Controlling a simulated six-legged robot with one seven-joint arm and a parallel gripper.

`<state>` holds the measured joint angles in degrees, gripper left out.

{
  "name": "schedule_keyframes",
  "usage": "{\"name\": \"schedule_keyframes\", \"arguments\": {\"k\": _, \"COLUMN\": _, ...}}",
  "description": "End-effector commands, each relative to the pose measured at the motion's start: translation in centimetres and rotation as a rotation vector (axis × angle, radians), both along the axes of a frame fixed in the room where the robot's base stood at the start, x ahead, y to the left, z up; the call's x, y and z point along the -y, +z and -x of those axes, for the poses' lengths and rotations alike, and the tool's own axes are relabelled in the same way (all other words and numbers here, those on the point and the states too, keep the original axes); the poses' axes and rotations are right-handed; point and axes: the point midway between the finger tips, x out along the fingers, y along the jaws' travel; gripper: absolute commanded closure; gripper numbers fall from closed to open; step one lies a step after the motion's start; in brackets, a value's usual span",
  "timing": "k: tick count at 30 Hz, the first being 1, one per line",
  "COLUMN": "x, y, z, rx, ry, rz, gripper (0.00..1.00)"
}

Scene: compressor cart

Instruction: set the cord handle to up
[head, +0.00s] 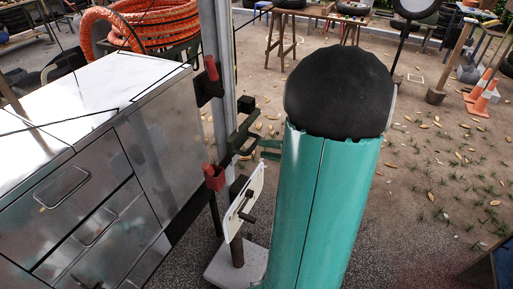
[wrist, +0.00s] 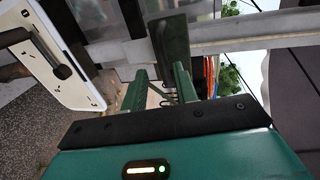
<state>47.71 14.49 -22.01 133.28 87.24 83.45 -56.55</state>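My teal arm ends in my gripper (head: 262,149), whose two green fingers point left toward a metal post. In the wrist view the fingers (wrist: 160,80) stand apart with a gap between them, and I see nothing held. A dark green bar (wrist: 172,38) lies just beyond the fingertips; it also shows by the post in the head view (head: 239,135). I cannot tell whether they touch. A white panel with a black handle (head: 247,217) stands below the gripper; it is at the left in the wrist view (wrist: 62,70). No part is clearly identifiable as the cord handle.
The metal post (head: 222,90) rises left of my gripper, with red-tipped parts (head: 214,177) beside it. A shiny drawer cabinet (head: 90,150) fills the left. Orange hose coils (head: 150,30) lie behind. A wooden stool (head: 284,35) and orange cones (head: 481,100) are farther back.

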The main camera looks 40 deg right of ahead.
Motion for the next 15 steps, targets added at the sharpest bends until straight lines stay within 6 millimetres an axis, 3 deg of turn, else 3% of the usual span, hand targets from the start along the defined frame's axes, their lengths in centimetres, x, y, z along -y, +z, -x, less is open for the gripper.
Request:
{"name": "schedule_keyframes", "arguments": {"k": 9, "x": 2.2, "y": 1.4, "z": 6.3, "rx": -0.003, "ry": -0.004, "rz": -0.001, "gripper": 0.71}}
{"name": "schedule_keyframes", "arguments": {"k": 15, "x": 2.8, "y": 1.8, "z": 8.1, "rx": -0.004, "ry": -0.002, "rz": -0.002, "gripper": 0.71}}
